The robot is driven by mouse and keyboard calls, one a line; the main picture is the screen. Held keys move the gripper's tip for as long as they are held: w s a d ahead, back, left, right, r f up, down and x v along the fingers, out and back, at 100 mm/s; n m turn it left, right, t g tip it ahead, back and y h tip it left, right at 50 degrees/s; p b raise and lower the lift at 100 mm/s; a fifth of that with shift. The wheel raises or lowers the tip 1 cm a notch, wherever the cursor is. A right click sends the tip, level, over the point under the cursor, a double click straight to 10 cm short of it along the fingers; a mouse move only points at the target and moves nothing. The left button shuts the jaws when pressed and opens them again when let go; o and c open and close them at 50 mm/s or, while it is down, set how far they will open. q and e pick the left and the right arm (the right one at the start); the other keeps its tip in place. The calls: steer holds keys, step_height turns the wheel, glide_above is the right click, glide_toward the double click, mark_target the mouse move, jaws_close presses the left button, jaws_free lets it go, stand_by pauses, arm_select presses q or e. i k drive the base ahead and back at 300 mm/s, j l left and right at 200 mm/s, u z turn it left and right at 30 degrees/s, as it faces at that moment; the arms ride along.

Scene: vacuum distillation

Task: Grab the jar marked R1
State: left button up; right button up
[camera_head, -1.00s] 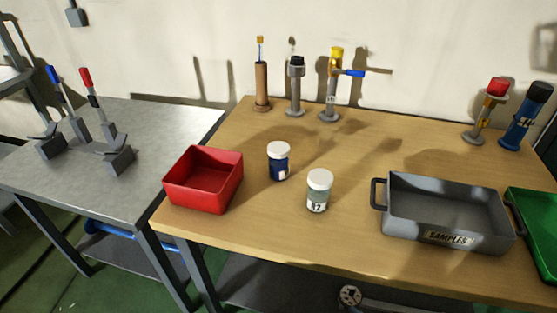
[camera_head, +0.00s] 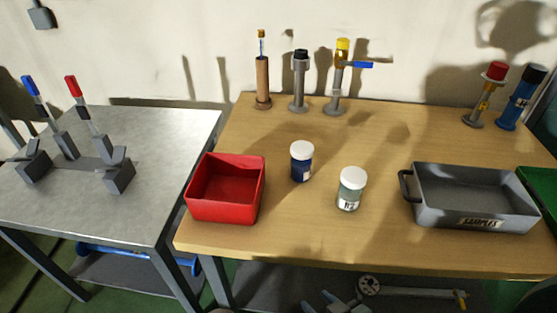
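A dark blue jar with a white lid (camera_head: 302,168) stands upright on the wooden table, right of the red bin. Its pale label is turned to the side and I cannot read it. A grey-green jar with a white lid (camera_head: 350,192) stands upright to its right and nearer; its label is blurred but seems to end in 2. I cannot read R1 on either jar. My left gripper is out of view.
A red bin (camera_head: 258,203) stands left of the jars, and a grey SAMPLES tray (camera_head: 436,218) right of them. Several upright fixtures line the back of the wooden table (camera_head: 285,248). A metal table (camera_head: 150,190) stands left. The wood around the jars is clear.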

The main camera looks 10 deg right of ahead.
mark_target(301, 172)
steer(key=j+z, duration=0.3)
steer(key=z, duration=0.15)
steer(key=i+j+z, duration=0.1)
steer(key=j+z, duration=0.35)
steer(key=l, duration=0.1)
